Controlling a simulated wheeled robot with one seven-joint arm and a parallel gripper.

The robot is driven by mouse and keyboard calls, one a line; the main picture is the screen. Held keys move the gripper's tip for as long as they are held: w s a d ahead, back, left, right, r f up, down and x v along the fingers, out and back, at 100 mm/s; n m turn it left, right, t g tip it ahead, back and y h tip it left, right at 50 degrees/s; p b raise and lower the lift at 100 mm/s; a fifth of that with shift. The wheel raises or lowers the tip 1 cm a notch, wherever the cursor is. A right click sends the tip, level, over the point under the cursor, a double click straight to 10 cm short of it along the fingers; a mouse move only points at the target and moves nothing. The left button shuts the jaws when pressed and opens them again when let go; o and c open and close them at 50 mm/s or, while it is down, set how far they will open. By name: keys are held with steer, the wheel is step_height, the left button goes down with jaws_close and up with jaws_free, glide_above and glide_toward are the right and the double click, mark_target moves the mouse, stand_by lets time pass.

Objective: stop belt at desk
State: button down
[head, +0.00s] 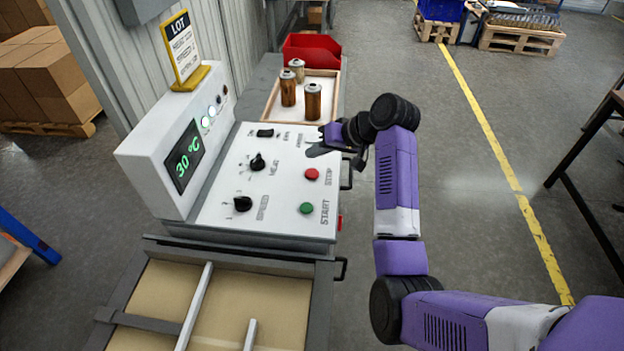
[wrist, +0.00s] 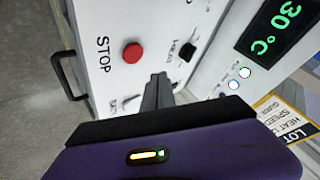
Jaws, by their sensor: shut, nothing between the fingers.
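The white control desk (head: 228,190) has a sloped panel with a red STOP button (head: 312,174) and a green START button (head: 307,208) below it. The STOP button shows large in the wrist view (wrist: 132,53), left of and beyond my fingers. My gripper (head: 312,152) is shut and empty. It hovers over the panel's right part, just above the STOP button in the head view, apart from it as far as I can tell. My fingers show in the wrist view (wrist: 158,92), partly hiding the panel. The belt (head: 262,305) lies in front of the desk.
Black knobs labelled HEAT (head: 257,162) and SPEED (head: 243,204) and a black switch (head: 265,133) stand on the panel. A display (head: 185,155) reads 30 °C. A LOT sign (head: 182,48) stands on top. Behind are a tray (head: 331,92) with several cartridges and a red bin (head: 312,48).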

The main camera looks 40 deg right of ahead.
mark_target(315, 174)
steer(key=shift+f+b, duration=0.8)
steer(key=shift+f, duration=1.2)
stand_by(0.4)
steer(key=shift+f, duration=0.4)
steer(key=shift+f, duration=0.45)
stand_by(0.8)
steer(key=shift+r, duration=0.15)
steer(key=shift+r+p, duration=0.75)
steer(key=shift+p, duration=0.15)
step_height(315, 174, up, 5)
steer(key=p, duration=0.4)
steer(key=shift+p, duration=0.4)
